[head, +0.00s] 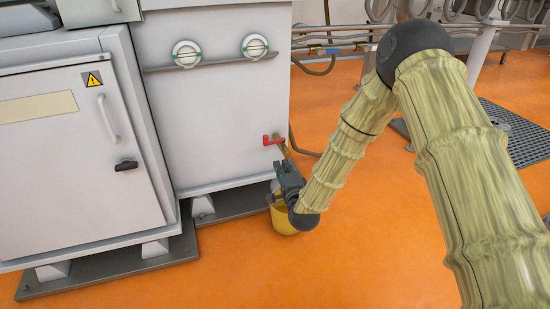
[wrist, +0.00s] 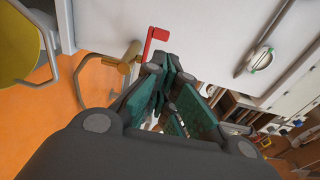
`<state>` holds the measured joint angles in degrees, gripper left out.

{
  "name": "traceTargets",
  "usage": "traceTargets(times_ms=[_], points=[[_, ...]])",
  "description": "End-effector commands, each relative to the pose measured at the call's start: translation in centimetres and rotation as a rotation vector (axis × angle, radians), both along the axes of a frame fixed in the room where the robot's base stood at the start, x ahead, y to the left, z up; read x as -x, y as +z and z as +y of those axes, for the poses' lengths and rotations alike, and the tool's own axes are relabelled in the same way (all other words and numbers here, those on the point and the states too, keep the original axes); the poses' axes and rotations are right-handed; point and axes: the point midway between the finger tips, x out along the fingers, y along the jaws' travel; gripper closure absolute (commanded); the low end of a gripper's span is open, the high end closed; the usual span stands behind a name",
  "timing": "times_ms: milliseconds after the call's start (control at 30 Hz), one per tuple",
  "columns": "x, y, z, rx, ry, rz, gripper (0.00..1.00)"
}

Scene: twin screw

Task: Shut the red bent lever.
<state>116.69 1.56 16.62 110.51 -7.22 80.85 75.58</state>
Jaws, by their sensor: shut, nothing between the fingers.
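The red bent lever (head: 272,140) sits on a brass valve (head: 284,149) low at the right side of the grey cabinet. In the wrist view the lever (wrist: 152,41) is an L-shaped red bar, up and to the left of my fingertips, beside the brass valve (wrist: 128,62). My gripper (head: 281,164) is just below the lever in the head view. Its fingers also show in the wrist view (wrist: 168,70), closed together with nothing between them. The fingertips are close to the lever; I cannot tell whether they touch it.
A yellow bucket (head: 281,217) stands on the orange floor below the valve, partly hidden by my gripper. A second cabinet (head: 75,150) with a handle stands left. The floor ahead of my arm is clear.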

Motion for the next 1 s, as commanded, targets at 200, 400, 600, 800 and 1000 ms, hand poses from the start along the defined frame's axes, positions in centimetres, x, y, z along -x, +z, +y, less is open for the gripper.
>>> traceTargets(times_ms=[200,400,600,800,1000], points=[[-2.4,-0.1,0.6,0.001,0.000,-0.005,1.00],[-5.6,-0.3,1.4,0.002,0.001,-0.005,1.00],[-8.8,-0.3,2.2,0.002,0.001,-0.003,1.00],[-11.3,-0.3,2.8,0.003,0.001,-0.002,1.00],[-12.8,-0.2,3.1,0.001,0.000,-0.001,1.00]])
